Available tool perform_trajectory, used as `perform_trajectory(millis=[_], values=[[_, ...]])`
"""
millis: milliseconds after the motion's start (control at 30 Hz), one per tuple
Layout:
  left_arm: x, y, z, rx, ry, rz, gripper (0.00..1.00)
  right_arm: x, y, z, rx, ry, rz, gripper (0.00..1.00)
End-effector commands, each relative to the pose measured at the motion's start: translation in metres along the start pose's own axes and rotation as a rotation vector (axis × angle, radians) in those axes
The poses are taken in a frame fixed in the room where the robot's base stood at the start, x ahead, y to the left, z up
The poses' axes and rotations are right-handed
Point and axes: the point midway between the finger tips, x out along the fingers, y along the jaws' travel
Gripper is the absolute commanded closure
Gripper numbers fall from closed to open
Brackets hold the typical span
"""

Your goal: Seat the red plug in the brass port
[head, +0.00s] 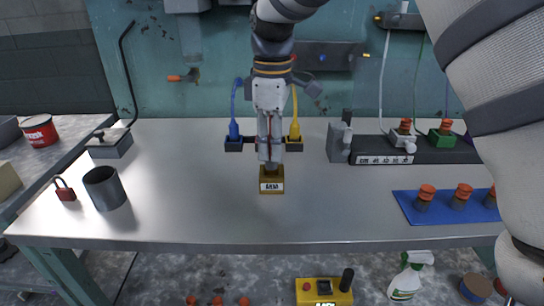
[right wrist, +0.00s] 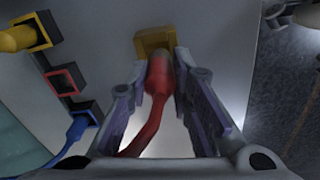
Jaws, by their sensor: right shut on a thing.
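The brass port (head: 271,186) is a small brass block with a label, standing on the bench in the middle of the head view. It also shows at the top of the right wrist view (right wrist: 154,40). My right gripper (head: 270,161) points down just above and behind the block. It is shut on the red plug (right wrist: 158,78), whose red cable (right wrist: 147,130) trails back between the fingers. The plug's front end meets the brass block in the wrist view; how deep it sits is hidden. My left gripper is not in view.
Behind my gripper stand a blue plug (head: 234,131) and a yellow plug (head: 295,130) in their sockets; an empty red socket (right wrist: 66,80) lies between them. A grey cup (head: 104,188) and red padlock (head: 65,190) stand left, a blue mat (head: 441,213) right.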

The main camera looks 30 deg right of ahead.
Motion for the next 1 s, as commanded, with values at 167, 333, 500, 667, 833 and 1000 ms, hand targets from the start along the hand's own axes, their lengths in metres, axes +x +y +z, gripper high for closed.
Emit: perform_trajectory(millis=[167,333,500,667,833,1000], values=[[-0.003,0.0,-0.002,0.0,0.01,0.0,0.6,0.031,0.002,0.001,0.001,-0.001,0.001,1.0],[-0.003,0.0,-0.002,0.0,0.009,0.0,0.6,0.033,0.002,0.001,0.001,0.0,0.001,1.0],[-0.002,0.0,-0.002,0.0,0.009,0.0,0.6,0.036,0.002,0.001,0.001,-0.001,-0.001,0.75],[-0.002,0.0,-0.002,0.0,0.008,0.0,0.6,0.036,0.002,0.001,0.001,-0.001,-0.001,0.6],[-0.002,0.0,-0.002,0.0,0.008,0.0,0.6,0.035,0.002,0.001,0.0,-0.001,-0.001,0.6],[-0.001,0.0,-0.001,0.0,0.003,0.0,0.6,0.016,0.003,-0.001,0.0,0.002,0.003,0.6]])
